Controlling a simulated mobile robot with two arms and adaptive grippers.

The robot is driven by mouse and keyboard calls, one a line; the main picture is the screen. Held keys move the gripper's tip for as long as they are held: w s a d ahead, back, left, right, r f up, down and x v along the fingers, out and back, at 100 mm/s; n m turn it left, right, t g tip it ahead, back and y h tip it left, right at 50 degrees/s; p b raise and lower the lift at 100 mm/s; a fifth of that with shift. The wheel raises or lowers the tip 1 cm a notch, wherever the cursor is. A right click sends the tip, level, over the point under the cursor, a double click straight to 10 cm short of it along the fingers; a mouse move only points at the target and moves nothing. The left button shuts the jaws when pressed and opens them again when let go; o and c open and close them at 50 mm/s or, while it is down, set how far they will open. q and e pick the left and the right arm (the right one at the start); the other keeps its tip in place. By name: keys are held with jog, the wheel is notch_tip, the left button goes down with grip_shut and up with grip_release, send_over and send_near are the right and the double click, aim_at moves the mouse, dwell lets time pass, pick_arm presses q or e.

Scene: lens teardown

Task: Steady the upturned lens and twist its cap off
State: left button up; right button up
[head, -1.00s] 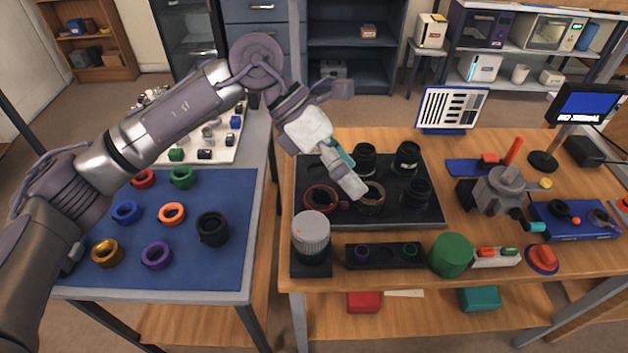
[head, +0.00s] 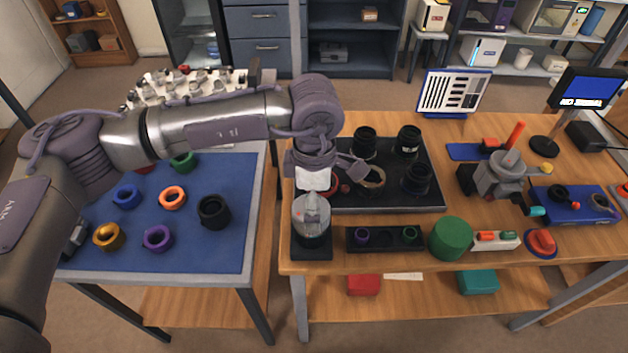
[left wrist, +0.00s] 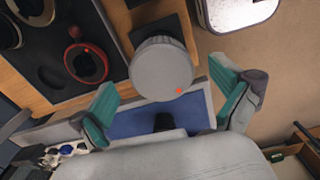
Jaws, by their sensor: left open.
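The upturned lens (head: 312,240) stands upright on a dark square base at the front left of the wooden table. Its grey ribbed cap (head: 312,215) is on top, and the cap also shows in the left wrist view (left wrist: 162,68) with a small orange-red dot. My left gripper (head: 313,200) is above the cap in the head view, hiding part of it. In the left wrist view its two teal-padded fingers (left wrist: 172,106) are spread wide, apart from the cap, which lies beyond them. My right gripper is not in view.
A black tray (head: 400,202) with several dark lenses and rings lies just behind. A black strip holder (head: 384,240) and a green cylinder (head: 451,238) stand to the right. A blue mat (head: 190,245) with coloured rings is on the left table.

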pick_arm(q)
jog(key=shift+f, duration=1.35)
jog(key=shift+c, duration=0.3)
